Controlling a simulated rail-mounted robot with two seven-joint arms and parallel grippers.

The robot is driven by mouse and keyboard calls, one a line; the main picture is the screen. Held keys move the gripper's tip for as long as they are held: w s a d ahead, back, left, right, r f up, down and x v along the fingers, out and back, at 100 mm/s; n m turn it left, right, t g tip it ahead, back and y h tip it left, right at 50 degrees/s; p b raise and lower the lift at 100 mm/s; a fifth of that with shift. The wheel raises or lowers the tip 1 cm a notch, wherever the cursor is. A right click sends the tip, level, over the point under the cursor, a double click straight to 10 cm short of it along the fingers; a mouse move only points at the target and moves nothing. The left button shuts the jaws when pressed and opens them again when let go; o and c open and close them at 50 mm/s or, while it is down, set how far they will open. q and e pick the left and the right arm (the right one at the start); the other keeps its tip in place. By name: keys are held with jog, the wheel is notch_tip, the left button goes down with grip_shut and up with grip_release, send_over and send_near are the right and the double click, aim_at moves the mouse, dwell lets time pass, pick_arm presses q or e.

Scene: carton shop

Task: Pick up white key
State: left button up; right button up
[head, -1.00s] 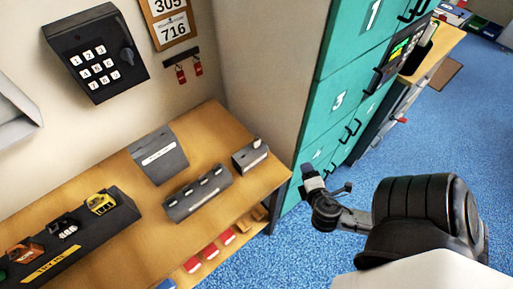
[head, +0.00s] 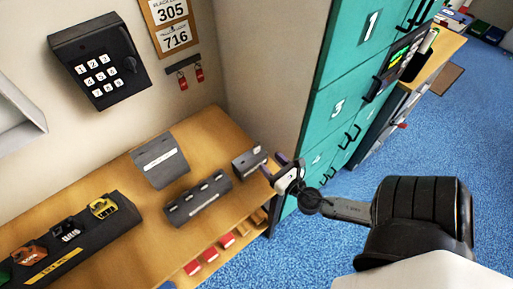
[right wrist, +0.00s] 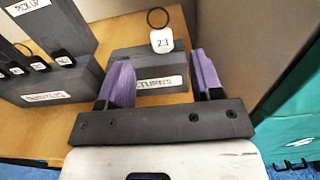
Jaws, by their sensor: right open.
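The white key, a white tag marked 23 with a dark ring, stands at the grey returns block (right wrist: 150,62) in the right wrist view, with its tag (right wrist: 162,41) above the block's top. In the head view the white key (head: 256,150) is a small pale shape on the block (head: 248,164) near the bench's right end. My right gripper (head: 276,166) is open and empty, just right of the block. In the right wrist view its purple fingers (right wrist: 160,66) point towards the block, one each side of the tag and short of it. My left gripper is not in view.
A slotted grey rack (head: 198,200) with several dark tags stands left of the block, and a pick-up box (head: 160,162) behind it. Toy vehicles sit on a dark stand (head: 75,235). Teal lockers (head: 340,95) rise right of the bench.

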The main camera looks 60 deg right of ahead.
aim_at(257, 149)
jog(key=shift+x, duration=1.5)
jog(key=p+x, duration=0.1)
jog(key=x, duration=0.3)
jog(key=shift+w+d+f, duration=0.1)
jog(key=shift+w+d, duration=0.05)
jog(key=shift+w, duration=0.05)
jog(key=shift+w+d, duration=0.15)
jog(key=shift+w, duration=0.15)
jog(key=shift+c, duration=0.2)
jog(key=c, duration=0.9)
